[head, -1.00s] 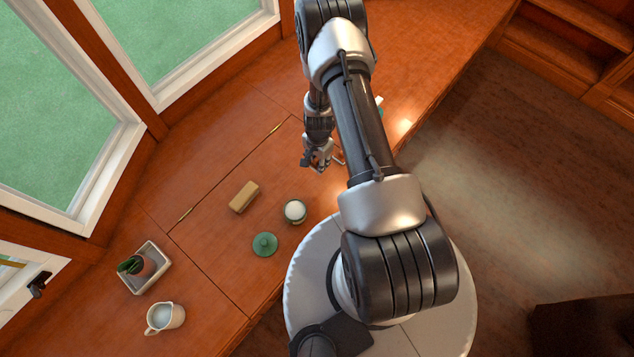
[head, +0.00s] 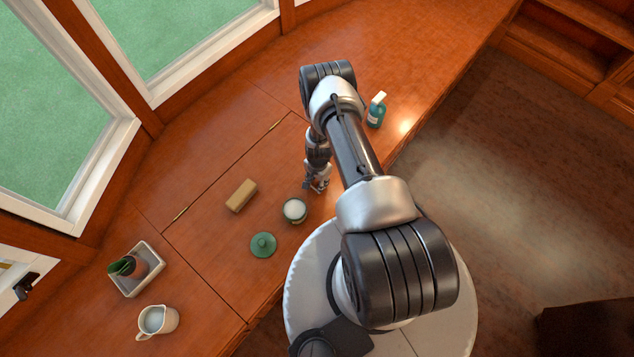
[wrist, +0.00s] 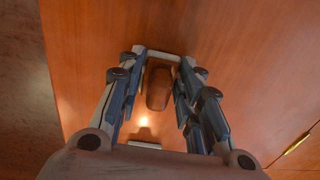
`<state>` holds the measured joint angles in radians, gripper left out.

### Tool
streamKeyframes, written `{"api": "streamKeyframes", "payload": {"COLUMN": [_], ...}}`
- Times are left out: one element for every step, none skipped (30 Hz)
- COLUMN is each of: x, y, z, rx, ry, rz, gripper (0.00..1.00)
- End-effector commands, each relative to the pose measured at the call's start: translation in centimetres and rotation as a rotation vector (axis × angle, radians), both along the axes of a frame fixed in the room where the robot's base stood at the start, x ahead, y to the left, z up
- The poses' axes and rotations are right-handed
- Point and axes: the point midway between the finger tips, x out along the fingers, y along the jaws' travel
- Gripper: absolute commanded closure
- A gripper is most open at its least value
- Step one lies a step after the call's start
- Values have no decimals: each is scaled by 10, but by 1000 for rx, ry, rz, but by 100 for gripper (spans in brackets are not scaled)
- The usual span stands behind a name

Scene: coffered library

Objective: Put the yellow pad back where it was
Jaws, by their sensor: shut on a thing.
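A tan-yellow oblong block (head: 241,195), the only thing here resembling the yellow pad, lies on the wooden counter inside the outlined panel. My gripper (head: 318,186) is low over the counter, right of the block and apart from it, just above and right of an open jar (head: 294,210). In the wrist view my gripper (wrist: 163,58) is shut on a brown rounded thing (wrist: 157,88) between its fingers. What that thing is cannot be told, and it is not clear in the head view.
A green lid (head: 263,245) lies below the jar. A milk jug (head: 158,321) and a potted plant in a white tray (head: 151,258) stand at lower left. A teal bottle (head: 376,113) stands beyond my arm near the counter's right edge. The upper counter is mostly clear.

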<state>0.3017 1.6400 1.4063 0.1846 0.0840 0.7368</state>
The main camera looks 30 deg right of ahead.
Motion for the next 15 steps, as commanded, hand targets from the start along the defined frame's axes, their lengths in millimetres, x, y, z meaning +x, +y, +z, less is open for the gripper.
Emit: {"api": "streamKeyframes", "payload": {"x": [1, 1, 1, 1, 1, 1, 1, 1, 1, 1, 1, 1, 0, 0, 1], "y": [0, 0, 0, 0, 0, 0, 0, 0, 0, 0, 0, 0, 0, 0, 0], "z": [-3, -3, -2, -2, -1, -1, -1, -2, -3, -4, -5, -6, -5, -5, -5], "rx": [-1, -1, -1, -1, -1, -1, -1, -1, -1, -1, -1, 0, 0, 0, 0], "ry": [-1, -1, -1, -1, -1, -1, -1, -1, -1, -1, -1, -1, 0, 0, -1], "rz": [0, 0, 0, 0, 0, 0, 0, 0, 0, 0, 0, 0, 0, 0, 0], "gripper": [90, 90, 90, 90, 90, 90, 90, 89, 89, 89, 89, 89, 66, 64, 61]}}
